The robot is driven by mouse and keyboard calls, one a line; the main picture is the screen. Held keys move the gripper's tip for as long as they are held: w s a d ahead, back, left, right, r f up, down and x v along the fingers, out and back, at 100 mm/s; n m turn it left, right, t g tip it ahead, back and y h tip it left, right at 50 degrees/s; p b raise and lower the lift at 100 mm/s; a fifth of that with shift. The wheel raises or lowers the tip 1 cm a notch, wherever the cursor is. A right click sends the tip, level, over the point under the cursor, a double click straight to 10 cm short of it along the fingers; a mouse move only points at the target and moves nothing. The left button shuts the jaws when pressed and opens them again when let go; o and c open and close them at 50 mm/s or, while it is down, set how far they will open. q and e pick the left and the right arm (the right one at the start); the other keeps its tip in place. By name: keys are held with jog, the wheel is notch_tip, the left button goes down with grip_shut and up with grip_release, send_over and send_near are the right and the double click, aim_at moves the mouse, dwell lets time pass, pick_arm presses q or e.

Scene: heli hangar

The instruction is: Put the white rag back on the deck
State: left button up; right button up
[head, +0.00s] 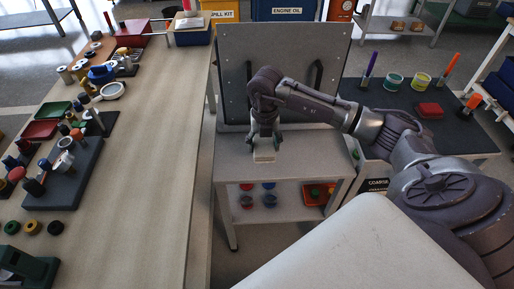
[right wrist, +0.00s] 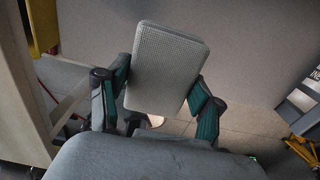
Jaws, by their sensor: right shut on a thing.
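The white rag (head: 264,156) shows in the head view as a small pale block under my right gripper (head: 264,143). The gripper points down over the light grey top of a low cart (head: 305,165), which I take for the deck. In the right wrist view, the rag (right wrist: 167,68) is a flat, pale, textured pad between the two green-lined fingers of my right gripper (right wrist: 158,100), which is shut on it. I cannot tell whether the rag touches the cart top. My left gripper is not in view.
An upright grey panel (head: 235,65) with dark handles stands behind the cart top. A long wooden bench (head: 165,170) with trays and many small items runs along the left. A dark table (head: 395,95) with tape rolls and markers stands at right. The cart top around the rag is clear.

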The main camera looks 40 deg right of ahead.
aim_at(256, 138)
jog(key=w+f, duration=0.2)
jog(key=w, duration=0.1)
jog(key=shift+w+a, duration=0.1)
jog(key=shift+a, duration=0.25)
notch_tip(256, 138, down, 4)
jog(key=shift+r, duration=0.15)
jog(key=shift+f, duration=0.25)
jog(key=o, duration=1)
jog(key=shift+r, duration=0.15)
notch_tip(256, 138, up, 12)
